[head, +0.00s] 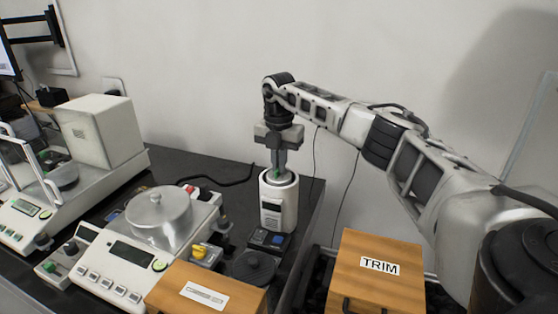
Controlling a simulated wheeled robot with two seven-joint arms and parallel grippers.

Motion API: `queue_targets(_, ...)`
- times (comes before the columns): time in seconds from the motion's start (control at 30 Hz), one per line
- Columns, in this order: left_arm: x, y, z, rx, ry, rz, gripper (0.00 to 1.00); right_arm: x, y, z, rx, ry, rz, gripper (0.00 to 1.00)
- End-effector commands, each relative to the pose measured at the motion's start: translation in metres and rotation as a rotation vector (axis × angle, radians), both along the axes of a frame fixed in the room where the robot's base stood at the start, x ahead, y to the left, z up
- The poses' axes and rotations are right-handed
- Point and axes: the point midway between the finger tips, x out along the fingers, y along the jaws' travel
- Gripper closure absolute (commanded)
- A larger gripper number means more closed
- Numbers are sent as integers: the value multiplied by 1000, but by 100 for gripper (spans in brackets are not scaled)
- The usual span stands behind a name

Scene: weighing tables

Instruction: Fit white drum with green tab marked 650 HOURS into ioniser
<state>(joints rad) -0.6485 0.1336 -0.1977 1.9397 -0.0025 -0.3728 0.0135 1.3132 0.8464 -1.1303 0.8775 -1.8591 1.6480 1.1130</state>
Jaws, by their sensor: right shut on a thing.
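The ioniser (279,215) is a white upright cylinder with a dark label on its front. It stands near the back right edge of the dark table. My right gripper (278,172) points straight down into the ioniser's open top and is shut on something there. A small green patch shows between the fingertips, which fits the drum's green tab. The drum itself is mostly hidden by the ioniser's rim and the fingers, and I cannot read its marking. I cannot tell how deep it sits. My left gripper is not in view.
A balance with a lidded metal pan (157,215) stands left of the ioniser. Another balance with a white box (101,131) is at far left. Small coloured parts, a black round cap (255,267) and a wooden box (205,290) are in front. A TRIM box (376,275) is at right.

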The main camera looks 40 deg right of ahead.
Motion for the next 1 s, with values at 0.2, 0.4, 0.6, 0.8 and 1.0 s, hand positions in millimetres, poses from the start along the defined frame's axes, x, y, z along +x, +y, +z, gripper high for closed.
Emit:
queue_targets(0.2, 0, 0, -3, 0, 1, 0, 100, 0, 0, -7, 0, 0, 0, 100)
queue_targets(0.4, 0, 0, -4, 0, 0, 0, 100, 0, 0, -13, 0, -1, 0, 100)
queue_targets(0.6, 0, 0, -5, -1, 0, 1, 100, 0, 0, -19, 0, 0, 0, 100)
queue_targets(0.8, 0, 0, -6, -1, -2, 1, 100, 0, 0, -26, 0, 0, 0, 100)
queue_targets(1.0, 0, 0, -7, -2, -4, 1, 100, 0, 0, -32, 0, 0, 0, 100)
